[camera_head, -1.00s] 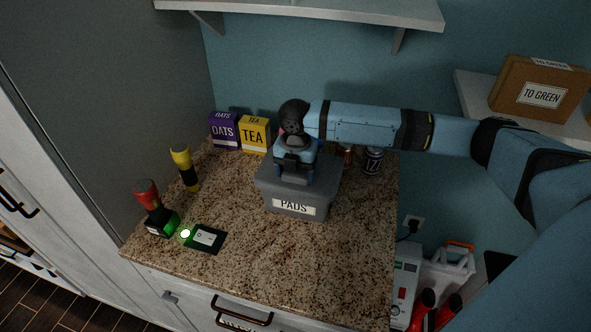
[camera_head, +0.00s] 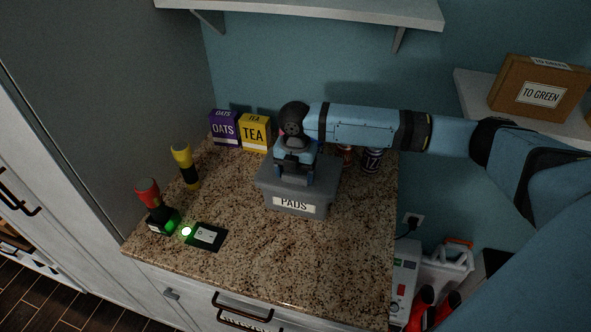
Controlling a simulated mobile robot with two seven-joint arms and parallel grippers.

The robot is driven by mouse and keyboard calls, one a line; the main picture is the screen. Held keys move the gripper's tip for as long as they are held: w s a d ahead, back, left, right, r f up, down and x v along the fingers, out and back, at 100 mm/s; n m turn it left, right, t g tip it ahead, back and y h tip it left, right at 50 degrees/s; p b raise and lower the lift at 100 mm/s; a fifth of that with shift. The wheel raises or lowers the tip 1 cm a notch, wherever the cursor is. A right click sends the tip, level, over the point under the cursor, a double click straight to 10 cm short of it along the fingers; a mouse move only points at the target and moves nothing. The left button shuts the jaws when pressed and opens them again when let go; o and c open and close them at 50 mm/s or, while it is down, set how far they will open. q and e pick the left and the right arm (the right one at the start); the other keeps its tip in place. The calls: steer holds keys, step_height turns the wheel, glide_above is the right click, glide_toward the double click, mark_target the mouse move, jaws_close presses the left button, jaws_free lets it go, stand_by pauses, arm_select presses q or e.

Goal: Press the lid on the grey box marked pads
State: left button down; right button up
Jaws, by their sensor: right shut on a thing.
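The grey box marked PADS (camera_head: 294,204) stands upright on the speckled counter. Its grey lid (camera_head: 266,181) lies over the top of the box; I cannot tell whether it is fully seated. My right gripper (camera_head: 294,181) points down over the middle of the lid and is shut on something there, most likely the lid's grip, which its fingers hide. The right arm comes in from the right and covers the back of the lid. My left gripper is not in view.
Purple OATS (camera_head: 224,129) and yellow TEA (camera_head: 255,134) boxes stand behind at left. Cans (camera_head: 371,160) stand behind at right, below my arm. A yellow flashlight (camera_head: 185,166), a red-topped tool (camera_head: 150,196) and a dark card (camera_head: 206,237) are at left. The front counter is clear.

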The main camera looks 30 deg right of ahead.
steer(key=shift+f+p, duration=0.5)
steer(key=shift+p, duration=0.4)
stand_by(1.0)
steer(key=o, duration=1)
steer(key=shift+c, duration=0.2)
steer(key=shift+r+p, duration=1.4)
steer(key=shift+r, duration=2.65)
